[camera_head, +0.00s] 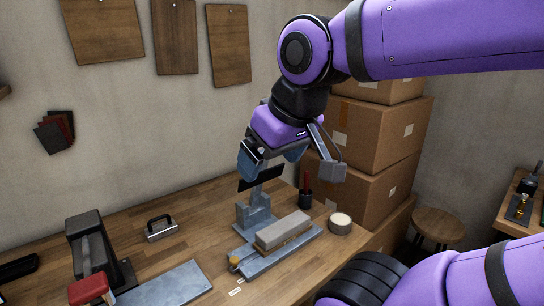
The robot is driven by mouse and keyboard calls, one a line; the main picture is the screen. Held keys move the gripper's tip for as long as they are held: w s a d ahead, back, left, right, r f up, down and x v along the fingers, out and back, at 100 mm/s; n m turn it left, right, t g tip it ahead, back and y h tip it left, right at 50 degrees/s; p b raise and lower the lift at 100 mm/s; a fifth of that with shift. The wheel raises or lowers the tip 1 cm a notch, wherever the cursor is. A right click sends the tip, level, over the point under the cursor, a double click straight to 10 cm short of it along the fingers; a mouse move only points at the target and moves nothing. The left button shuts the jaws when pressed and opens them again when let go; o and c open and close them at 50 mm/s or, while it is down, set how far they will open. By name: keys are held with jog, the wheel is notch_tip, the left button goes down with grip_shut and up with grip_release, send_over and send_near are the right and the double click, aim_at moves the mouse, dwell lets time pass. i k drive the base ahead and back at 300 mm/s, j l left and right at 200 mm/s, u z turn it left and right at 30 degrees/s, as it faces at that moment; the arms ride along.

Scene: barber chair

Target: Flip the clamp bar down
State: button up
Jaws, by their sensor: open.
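A grey metal clamp fixture (252,215) stands on the wooden workbench, its long base holding a tan and grey block (284,230). A grey upright part, apparently the raised clamp bar (257,196), rises at its back end. A dark flat piece (262,178) crosses its top, just below my gripper (290,166). My gripper is open and points down above the fixture, with its fingers spread to left and right. The gripper partly hides the top of the bar. I cannot tell whether a finger touches it.
A round pale-topped tin (340,222) and a dark cup with a red-handled tool (305,197) stand right of the fixture. A handled metal block (161,228), a grey plate (168,286) and a red-handled device (90,288) lie left. Cardboard boxes (378,135) are stacked behind.

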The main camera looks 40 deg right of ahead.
aim_at(265, 175)
jog(key=z, duration=0.75)
